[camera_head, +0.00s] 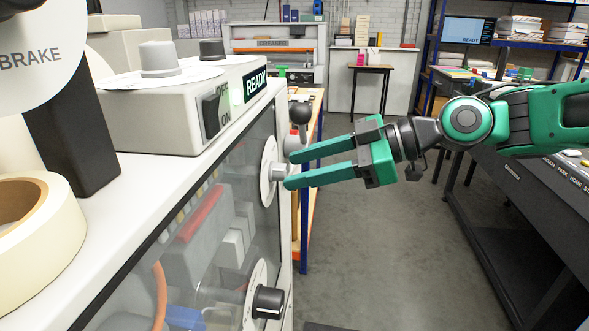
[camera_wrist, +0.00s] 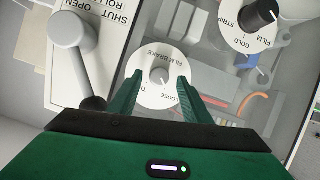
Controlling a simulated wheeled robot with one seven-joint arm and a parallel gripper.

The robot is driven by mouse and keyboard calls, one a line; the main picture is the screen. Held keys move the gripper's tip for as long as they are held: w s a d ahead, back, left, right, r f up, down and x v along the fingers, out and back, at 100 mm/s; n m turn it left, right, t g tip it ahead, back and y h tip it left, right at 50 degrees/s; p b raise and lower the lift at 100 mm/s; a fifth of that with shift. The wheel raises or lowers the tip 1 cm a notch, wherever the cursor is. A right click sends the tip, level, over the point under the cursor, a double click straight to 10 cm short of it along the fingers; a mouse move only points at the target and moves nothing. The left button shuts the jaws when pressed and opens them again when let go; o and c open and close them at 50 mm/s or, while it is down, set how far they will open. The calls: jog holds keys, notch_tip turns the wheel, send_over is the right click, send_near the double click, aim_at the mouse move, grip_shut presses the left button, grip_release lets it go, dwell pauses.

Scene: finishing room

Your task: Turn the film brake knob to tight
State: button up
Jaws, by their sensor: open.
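The film brake knob is a small grey knob (camera_wrist: 160,76) at the centre of a white round dial (camera_wrist: 150,98) marked FILM BRAKE, with LOOSE and a partly hidden TI... on it. In the head view the knob (camera_head: 277,171) sticks out from the dial on the machine's clear front panel. My green gripper (camera_head: 291,171) is open, its two fingers reaching toward the dial with the knob between their tips. In the wrist view the fingertips (camera_wrist: 159,79) stand on either side of the knob, apparently with gaps. The knob's exact pointing is too small to tell.
A black knob (camera_head: 268,302) marked FILM, GOLD, STRIP in the wrist view sits lower on the panel. A lever with a black ball (camera_head: 300,112) stands close beside my fingers. A READY sign (camera_head: 255,84) and power switch (camera_head: 213,110) are above. Floor behind is clear.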

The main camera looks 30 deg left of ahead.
aim_at(279, 172)
jog(key=shift+x, duration=1.2)
jog(key=c, duration=1)
jog(key=shift+s+a, duration=0.1)
